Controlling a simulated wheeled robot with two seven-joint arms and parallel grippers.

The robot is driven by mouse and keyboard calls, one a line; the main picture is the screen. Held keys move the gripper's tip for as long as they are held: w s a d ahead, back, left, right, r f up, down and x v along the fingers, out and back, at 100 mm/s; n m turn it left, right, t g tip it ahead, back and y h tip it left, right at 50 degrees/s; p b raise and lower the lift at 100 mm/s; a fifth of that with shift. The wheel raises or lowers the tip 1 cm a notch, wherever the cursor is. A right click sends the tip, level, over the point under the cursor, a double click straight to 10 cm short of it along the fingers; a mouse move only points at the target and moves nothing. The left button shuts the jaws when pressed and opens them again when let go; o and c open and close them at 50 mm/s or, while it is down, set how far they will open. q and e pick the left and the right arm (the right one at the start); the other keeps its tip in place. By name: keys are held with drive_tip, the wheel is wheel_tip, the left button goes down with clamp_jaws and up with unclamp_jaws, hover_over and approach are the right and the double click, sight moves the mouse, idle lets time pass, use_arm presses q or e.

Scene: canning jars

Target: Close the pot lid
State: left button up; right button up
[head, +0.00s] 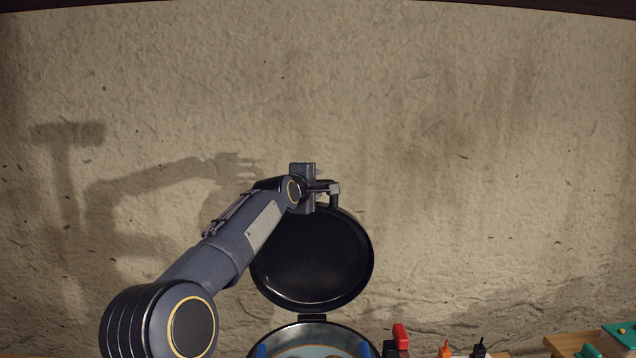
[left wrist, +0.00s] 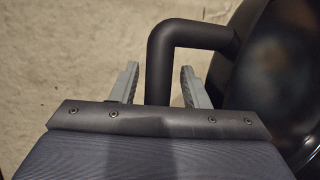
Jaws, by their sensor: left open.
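The black pot lid (head: 315,262) stands raised on its hinge (head: 312,318) behind the pot (head: 318,331), whose rim shows at the bottom edge of the head view. The lid also shows at the right of the left wrist view (left wrist: 282,75). My left gripper (head: 326,188) is at the top of the raised lid. In the left wrist view its two fingers (left wrist: 160,84) are apart, with the bent dark lid handle (left wrist: 190,35) between them. I cannot tell whether either finger touches the handle. My right gripper is not in view.
Right of the pot are a red-topped item (head: 401,336), an orange-tipped bottle (head: 445,350) and a dark-tipped bottle (head: 479,348). A wooden box (head: 574,343) and a teal item (head: 620,333) are farther right. A rough beige wall (head: 480,150) fills the background.

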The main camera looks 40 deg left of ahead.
use_arm(q)
drive_tip(key=shift+s+r, duration=0.1)
drive_tip(key=shift+s, duration=0.1)
drive_tip(key=shift+c, duration=1)
clamp_jaws()
